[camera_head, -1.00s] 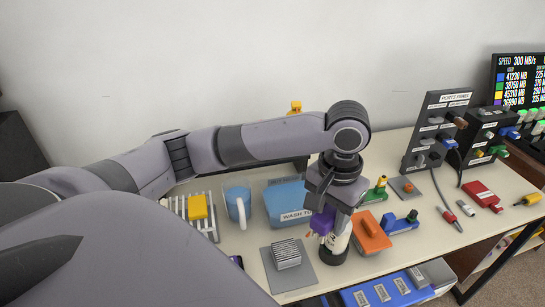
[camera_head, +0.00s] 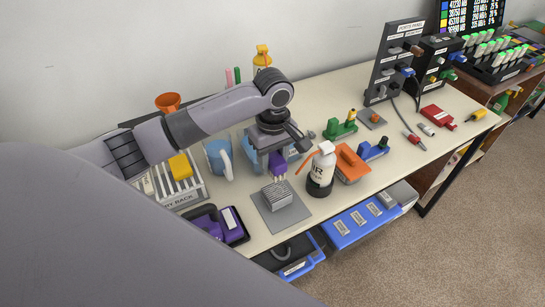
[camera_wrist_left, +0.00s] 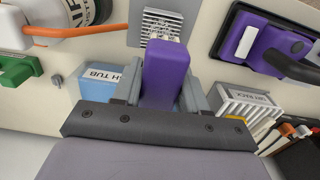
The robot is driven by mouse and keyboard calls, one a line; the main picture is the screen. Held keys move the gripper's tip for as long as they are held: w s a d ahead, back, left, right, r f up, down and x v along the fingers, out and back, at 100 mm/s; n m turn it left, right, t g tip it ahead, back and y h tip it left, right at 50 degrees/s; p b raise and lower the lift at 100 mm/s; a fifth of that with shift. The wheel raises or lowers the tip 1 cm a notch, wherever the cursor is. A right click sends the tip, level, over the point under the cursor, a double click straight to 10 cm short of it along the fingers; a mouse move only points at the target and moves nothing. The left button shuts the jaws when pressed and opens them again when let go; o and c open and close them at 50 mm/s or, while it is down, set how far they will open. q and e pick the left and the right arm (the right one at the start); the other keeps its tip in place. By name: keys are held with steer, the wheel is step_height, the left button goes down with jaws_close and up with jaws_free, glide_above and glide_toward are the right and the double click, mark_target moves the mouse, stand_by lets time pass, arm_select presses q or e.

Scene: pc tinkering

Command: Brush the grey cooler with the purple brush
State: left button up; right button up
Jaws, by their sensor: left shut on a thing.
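My left gripper (camera_head: 277,152) points down and is shut on the purple brush (camera_head: 278,166). The brush hangs just above and behind the grey cooler (camera_head: 278,194), a ridged block on a flat grey plate (camera_head: 295,214). In the left wrist view the purple brush (camera_wrist_left: 165,72) stands between the fingers (camera_wrist_left: 163,90). Its far end overlaps the near edge of the cooler (camera_wrist_left: 163,22); I cannot tell whether they touch. My right gripper is not in view.
A white spray bottle (camera_head: 321,170) stands right of the cooler. The blue wash tub (camera_head: 296,151) is behind the gripper, a blue mug (camera_head: 217,158) to the left. A black tray (camera_head: 237,240) with purple items is at front left. The port panel (camera_head: 394,62) stands back right.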

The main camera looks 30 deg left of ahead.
arm_select(q)
steer(key=shift+f, duration=0.7)
steer(key=f, duration=0.2)
steer(key=a+f, duration=0.1)
steer(key=f, duration=0.1)
steer(key=shift+w, duration=0.25)
steer(key=shift+w+a, duration=0.3)
steer(key=shift+a, duration=0.3)
steer(key=shift+f, duration=0.2)
steer(key=shift+d, duration=0.15)
